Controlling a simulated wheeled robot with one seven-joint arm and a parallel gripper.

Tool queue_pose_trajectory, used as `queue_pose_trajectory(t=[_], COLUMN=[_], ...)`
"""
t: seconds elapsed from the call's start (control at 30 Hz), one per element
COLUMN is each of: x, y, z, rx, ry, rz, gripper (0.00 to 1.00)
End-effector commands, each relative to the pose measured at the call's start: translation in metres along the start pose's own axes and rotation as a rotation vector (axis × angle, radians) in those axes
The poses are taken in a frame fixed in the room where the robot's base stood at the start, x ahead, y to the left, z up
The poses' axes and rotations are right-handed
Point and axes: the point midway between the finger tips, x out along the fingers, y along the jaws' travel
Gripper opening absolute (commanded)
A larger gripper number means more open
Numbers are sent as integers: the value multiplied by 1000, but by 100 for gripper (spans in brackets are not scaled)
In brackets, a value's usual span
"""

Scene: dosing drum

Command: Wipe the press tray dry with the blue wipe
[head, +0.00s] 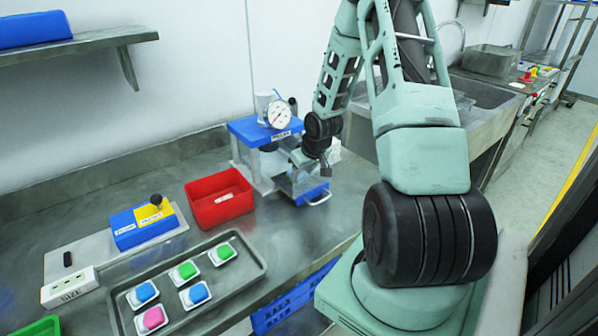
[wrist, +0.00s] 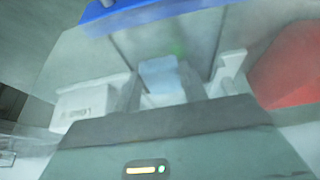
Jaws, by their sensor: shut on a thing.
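The press (head: 262,132) has a blue top and a round dial, and stands on the steel counter. Its tray (head: 313,195), with a blue front and a metal handle, shows at the press's lower front. My gripper (head: 325,170) points down close in front of the press, over the tray area. In the wrist view my gripper (wrist: 161,90) is shut on a pale blue piece, the blue wipe (wrist: 160,75), held between its fingers. The picture is hazy there, so I cannot tell whether the wipe touches the tray. The wipe is not clear in the head view.
A red bin (head: 218,197) stands left of the press and shows in the wrist view (wrist: 290,68). A grey tray (head: 238,283) holds several coloured pieces on small dishes. A blue and yellow block (head: 143,226) stands farther left. A sink (head: 462,112) lies behind my arm.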

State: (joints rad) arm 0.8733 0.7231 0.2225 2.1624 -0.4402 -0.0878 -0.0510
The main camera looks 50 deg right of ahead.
Motion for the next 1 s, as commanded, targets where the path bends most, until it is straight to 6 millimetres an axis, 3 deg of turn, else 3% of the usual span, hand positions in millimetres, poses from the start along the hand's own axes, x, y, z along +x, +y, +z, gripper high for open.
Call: queue_pose_trajectory(t=[0.23,1.0], x=[1,2], y=[1,-37], z=[1,2], rx=[0,1], ry=[0,-4], rz=[1,-2], gripper=[24,24])
